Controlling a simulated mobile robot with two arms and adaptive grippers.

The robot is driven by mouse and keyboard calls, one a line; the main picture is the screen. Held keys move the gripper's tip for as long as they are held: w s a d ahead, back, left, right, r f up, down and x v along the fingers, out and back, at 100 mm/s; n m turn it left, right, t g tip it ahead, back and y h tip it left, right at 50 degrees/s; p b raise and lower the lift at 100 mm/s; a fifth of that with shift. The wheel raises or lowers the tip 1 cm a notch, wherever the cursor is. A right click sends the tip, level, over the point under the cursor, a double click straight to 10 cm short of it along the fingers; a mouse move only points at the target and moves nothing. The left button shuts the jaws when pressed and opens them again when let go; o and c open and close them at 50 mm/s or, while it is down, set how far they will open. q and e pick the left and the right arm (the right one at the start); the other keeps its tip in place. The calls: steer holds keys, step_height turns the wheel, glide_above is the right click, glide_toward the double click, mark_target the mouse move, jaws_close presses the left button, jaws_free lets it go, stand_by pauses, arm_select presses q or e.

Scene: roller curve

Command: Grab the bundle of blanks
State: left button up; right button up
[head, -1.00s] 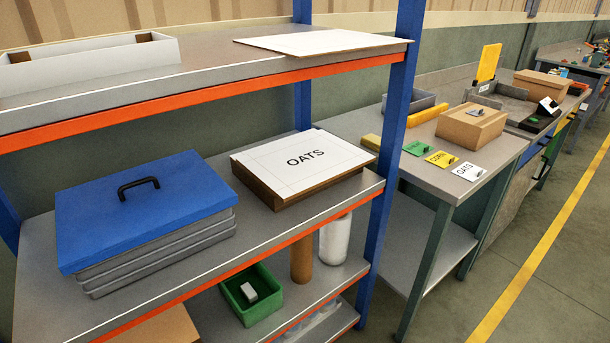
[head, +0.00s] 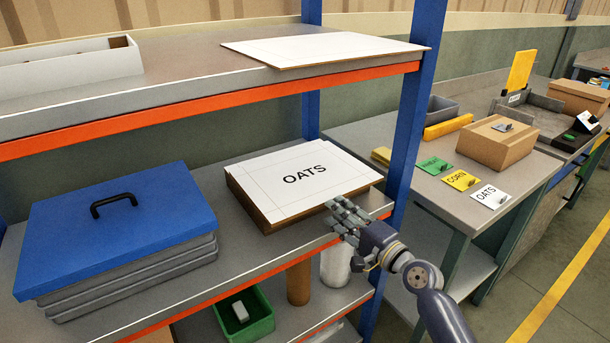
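The bundle of blanks (head: 255,200) lies flat on the middle shelf. It is a low brown stack with a white top sheet marked OATS. My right gripper (head: 342,212) is at its front right corner, by the shelf's front edge. Its grey fingers reach toward the bundle, spread and with nothing between them. The fingertips overlap the corner in the picture; I cannot tell whether they touch it. My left gripper is not in view.
A blue-lidded grey stack (head: 120,225) with a black handle sits left on the shelf. The upper shelf (head: 190,85) hangs above. A blue post (head: 413,110) stands right of the bundle. A green bin (head: 245,318) is below. A bench (head: 400,145) holds a cardboard box and label cards.

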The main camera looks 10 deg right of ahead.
mark_target(326, 199)
steer(key=x, duration=0.3)
steer(key=p+x, duration=0.1)
steer(key=x, duration=0.1)
steer(key=shift+w+r, duration=0.2)
steer(key=shift+r, duration=0.15)
steer(key=shift+s, duration=0.1)
jaws_close()
